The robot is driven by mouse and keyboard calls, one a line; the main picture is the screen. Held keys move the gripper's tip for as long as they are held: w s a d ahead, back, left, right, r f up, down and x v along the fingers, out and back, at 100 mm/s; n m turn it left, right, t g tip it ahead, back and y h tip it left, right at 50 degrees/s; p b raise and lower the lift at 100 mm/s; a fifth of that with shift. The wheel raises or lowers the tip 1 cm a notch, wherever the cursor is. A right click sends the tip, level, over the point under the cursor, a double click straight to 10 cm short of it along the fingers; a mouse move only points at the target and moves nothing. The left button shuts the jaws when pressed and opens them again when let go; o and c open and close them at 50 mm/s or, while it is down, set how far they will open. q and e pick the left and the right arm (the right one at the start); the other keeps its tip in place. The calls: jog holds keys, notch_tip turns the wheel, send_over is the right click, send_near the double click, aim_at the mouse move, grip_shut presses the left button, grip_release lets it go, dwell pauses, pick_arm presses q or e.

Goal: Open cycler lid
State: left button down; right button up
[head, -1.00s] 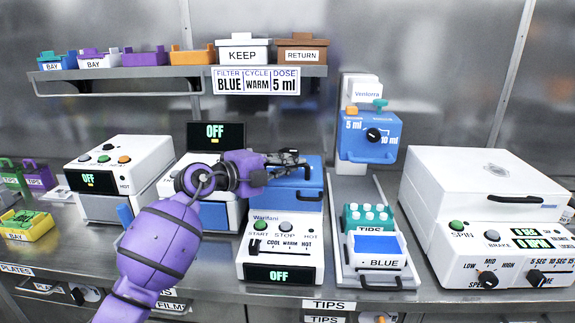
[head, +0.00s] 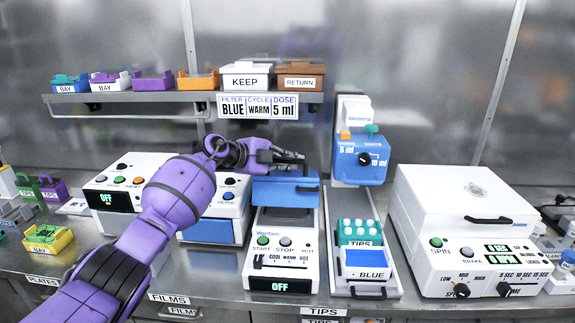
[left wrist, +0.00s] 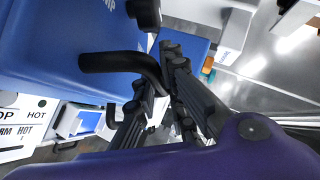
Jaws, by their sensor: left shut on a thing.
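The cycler is the white Warifani unit (head: 284,262) with a green OFF display, at the middle of the bench in the head view. The lid's black handle (left wrist: 108,62) shows large in the left wrist view, beside the blue lid surface (left wrist: 45,45). My left gripper (head: 303,160) reaches in over the lid. In the left wrist view its dark fingers (left wrist: 165,95) are shut at the handle's bent end. My right gripper is not in view.
A second white unit with OFF (head: 112,200) stands left. A tray with a teal tip rack (head: 358,228) and a BLUE box (head: 366,265) stands close right, below the blue Ventorra dispenser (head: 360,160). A white spinner (head: 465,215) is further right. A shelf (head: 170,98) runs behind.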

aim_at(289, 174)
pick_arm(q)
jog(key=shift+w+r, duration=0.6)
jog(key=shift+w, duration=0.05)
jog(key=shift+w+a+b, duration=0.1)
jog(key=shift+w+b, duration=0.2)
jog(key=shift+w, duration=0.05)
jog(key=shift+w+r+b, duration=0.45)
jog(key=shift+w+b, duration=0.15)
jog(key=shift+w, duration=0.2)
jog(key=shift+w+r, duration=0.1)
jog(key=shift+w, duration=0.1)
jog(key=shift+w+r, duration=0.15)
jog(key=shift+w, duration=0.05)
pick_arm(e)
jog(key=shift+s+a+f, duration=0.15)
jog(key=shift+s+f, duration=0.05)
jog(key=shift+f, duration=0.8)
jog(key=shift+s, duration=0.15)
